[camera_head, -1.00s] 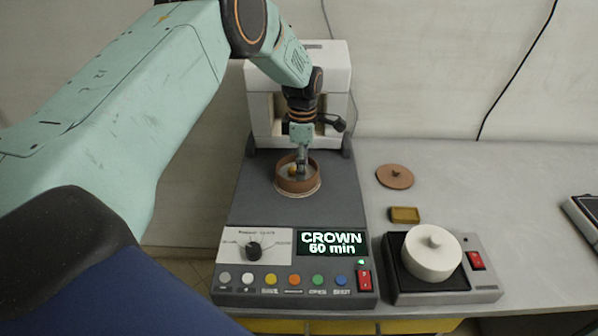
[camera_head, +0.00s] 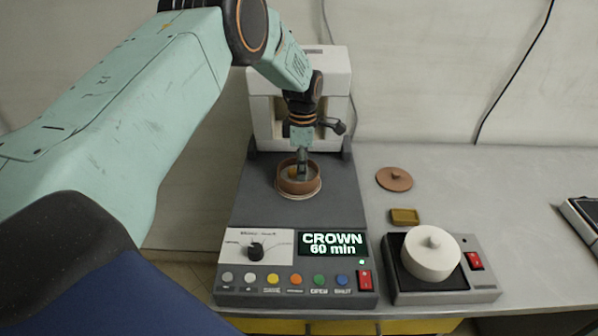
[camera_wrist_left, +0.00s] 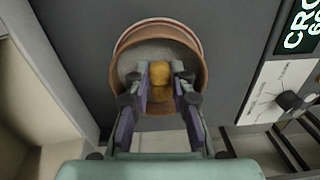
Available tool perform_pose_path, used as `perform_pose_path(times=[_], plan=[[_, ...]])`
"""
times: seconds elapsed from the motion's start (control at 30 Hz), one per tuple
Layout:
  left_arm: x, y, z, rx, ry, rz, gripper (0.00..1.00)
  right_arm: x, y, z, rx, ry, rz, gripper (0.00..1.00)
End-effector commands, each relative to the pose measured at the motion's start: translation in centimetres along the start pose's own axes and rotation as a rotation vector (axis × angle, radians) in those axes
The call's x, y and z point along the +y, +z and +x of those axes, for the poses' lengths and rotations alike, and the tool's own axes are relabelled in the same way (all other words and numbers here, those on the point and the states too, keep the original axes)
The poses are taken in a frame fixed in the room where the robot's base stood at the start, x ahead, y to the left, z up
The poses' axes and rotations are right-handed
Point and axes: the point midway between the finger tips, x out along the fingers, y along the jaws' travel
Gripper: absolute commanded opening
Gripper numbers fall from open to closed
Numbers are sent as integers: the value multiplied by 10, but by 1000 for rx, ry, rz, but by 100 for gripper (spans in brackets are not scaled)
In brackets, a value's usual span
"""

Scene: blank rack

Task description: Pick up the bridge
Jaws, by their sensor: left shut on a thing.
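The bridge is a small golden-yellow piece (camera_wrist_left: 160,72) inside a round brown-rimmed dish (camera_wrist_left: 130,40). In the head view only a bit of the bridge (camera_head: 293,173) shows beside my fingers, within the dish (camera_head: 284,186) on the dark top of the machine. My left gripper (camera_wrist_left: 163,85) reaches down into the dish and is shut on the bridge, one finger on each side of it. In the head view the left gripper (camera_head: 301,168) points straight down. I cannot tell whether the bridge touches the dish floor. My right gripper is not in view.
The machine's white housing (camera_head: 340,80) stands close behind my wrist. Its control panel (camera_head: 252,247) shows "CROWN 60 min". To the right are a brown lid (camera_head: 394,178), a small ochre tray (camera_head: 405,216) and a white lidded pot (camera_head: 432,261). The table further right is mostly clear.

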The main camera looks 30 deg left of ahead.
Motion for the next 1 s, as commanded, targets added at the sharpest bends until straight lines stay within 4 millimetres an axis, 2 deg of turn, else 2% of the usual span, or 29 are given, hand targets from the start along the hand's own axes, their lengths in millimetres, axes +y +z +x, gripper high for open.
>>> perform_pose_path(times=[0.17, 0.4, 0.6, 0.77, 1.0], plan=[[0, 0, -12, -1, 1, 0, 3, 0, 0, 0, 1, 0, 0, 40], [-1, 0, -58, -2, 3, 1, 3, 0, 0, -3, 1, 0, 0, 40], [-2, 0, -89, 0, 1, 0, 2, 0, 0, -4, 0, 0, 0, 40], [-3, 0, -99, 0, -1, 0, 2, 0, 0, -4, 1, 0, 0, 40], [-3, 0, -100, 0, -1, 0, 2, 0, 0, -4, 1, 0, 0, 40]])
